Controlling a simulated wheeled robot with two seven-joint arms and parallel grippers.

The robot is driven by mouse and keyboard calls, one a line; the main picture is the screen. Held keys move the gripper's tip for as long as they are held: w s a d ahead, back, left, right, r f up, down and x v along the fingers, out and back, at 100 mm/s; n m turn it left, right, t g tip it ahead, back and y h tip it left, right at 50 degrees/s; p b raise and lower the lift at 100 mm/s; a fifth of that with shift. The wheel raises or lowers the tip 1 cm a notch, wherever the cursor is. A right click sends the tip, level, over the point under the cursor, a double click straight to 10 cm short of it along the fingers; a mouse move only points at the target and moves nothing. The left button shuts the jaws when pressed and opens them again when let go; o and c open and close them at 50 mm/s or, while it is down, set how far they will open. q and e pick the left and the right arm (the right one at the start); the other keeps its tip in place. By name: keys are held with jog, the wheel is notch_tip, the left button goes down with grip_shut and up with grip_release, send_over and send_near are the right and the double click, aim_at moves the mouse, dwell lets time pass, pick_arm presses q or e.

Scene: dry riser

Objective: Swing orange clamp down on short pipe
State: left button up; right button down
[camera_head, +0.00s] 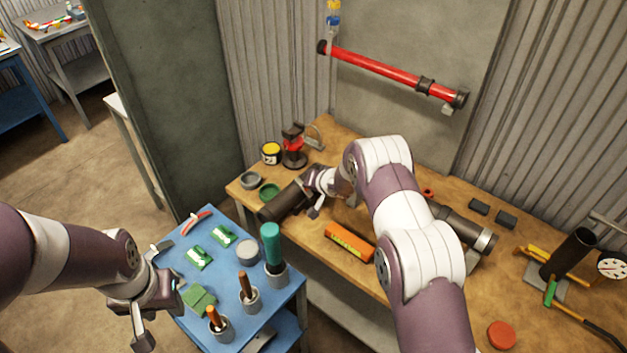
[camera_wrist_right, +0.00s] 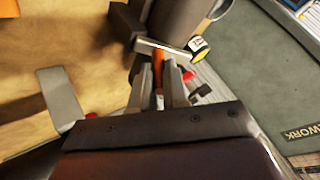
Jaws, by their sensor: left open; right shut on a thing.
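A short dark pipe (camera_head: 283,206) lies at the left end of the wooden bench. It also shows in the right wrist view (camera_wrist_right: 178,18). My left gripper (camera_head: 160,318) is open and empty beside the blue table's left edge.
The blue table (camera_head: 288,297) holds cups with handled tools and green pieces. An orange box (camera_head: 349,242) lies mid-bench. Another dark pipe (camera_head: 463,229) lies to the right. A yellow tin (camera_head: 271,154) and a red-black fitting (camera_head: 294,148) stand behind the short pipe.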

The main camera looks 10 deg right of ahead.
dwell(0.3)
jog(key=c, duration=1.1)
grip_release()
jog(key=shift+r, duration=0.1)
jog(key=shift+s+d+r, duration=0.15)
jog(key=shift+s+r, duration=0.1)
jog(key=b+v, duration=0.2)
jog(key=v, duration=0.9)
jog(key=shift+s+d+r, duration=0.1)
jog(key=shift+s+r, duration=0.15)
jog(key=shift+s, duration=0.05)
